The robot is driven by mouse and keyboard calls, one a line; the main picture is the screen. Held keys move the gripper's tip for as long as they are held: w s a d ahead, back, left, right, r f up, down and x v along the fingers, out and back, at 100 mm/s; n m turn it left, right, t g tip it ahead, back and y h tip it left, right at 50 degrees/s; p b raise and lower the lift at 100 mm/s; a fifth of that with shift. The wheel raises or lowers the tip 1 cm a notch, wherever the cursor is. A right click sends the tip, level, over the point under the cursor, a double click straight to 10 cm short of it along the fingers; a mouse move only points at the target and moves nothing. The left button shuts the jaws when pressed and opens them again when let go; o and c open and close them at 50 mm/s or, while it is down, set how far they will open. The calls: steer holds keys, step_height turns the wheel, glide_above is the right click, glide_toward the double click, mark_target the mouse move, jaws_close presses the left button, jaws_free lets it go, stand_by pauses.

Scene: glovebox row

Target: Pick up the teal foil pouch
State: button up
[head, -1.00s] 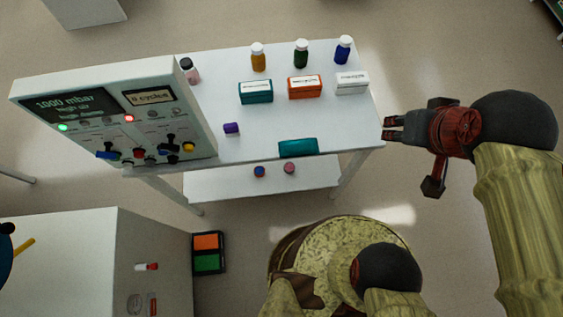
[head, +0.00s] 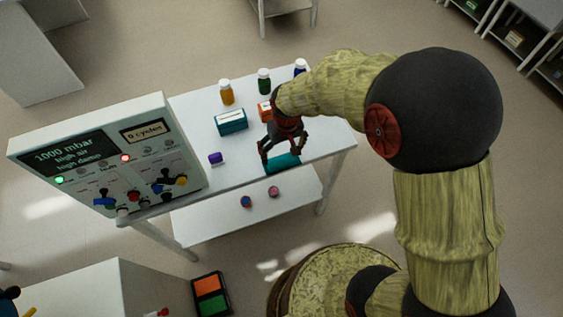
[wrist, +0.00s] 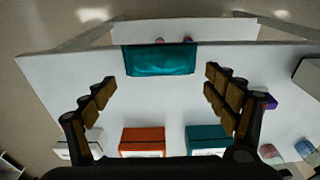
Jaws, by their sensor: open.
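The teal foil pouch (head: 282,163) lies flat at the front edge of the white table. My gripper (head: 284,157) is open above the table, its fingers pointing down near the pouch and partly covering it in the head view. In the wrist view the pouch (wrist: 160,59) lies ahead of the two spread fingers (wrist: 158,88), close to the table edge. Nothing is between the fingers but bare tabletop. I cannot tell the exact height of the fingertips above the table.
A teal box (head: 231,122) and an orange box (head: 265,110) stand behind the gripper, with bottles such as the amber one (head: 227,93) further back. A small purple item (head: 215,158) lies to the left, near the control panel (head: 110,155). A lower shelf (head: 225,215) holds two small round items.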

mark_target(282, 162)
steer(key=shift+o, duration=1.2)
step_height(282, 162, down, 2)
steer(key=shift+f, duration=0.1)
steer(key=shift+w+a+f+b, duration=0.15)
steer(key=shift+f+b, duration=0.15)
steer(key=shift+f, duration=0.6)
steer(key=shift+w+d+f+b, duration=0.1)
steer(key=shift+f+b, duration=0.15)
steer(key=shift+f, duration=0.6)
steer(key=shift+w+a+f+b, duration=0.15)
steer(key=shift+f+b, duration=0.15)
steer(key=shift+f, duration=0.6)
steer(key=shift+d, duration=0.1)
steer(key=c, duration=1.4)
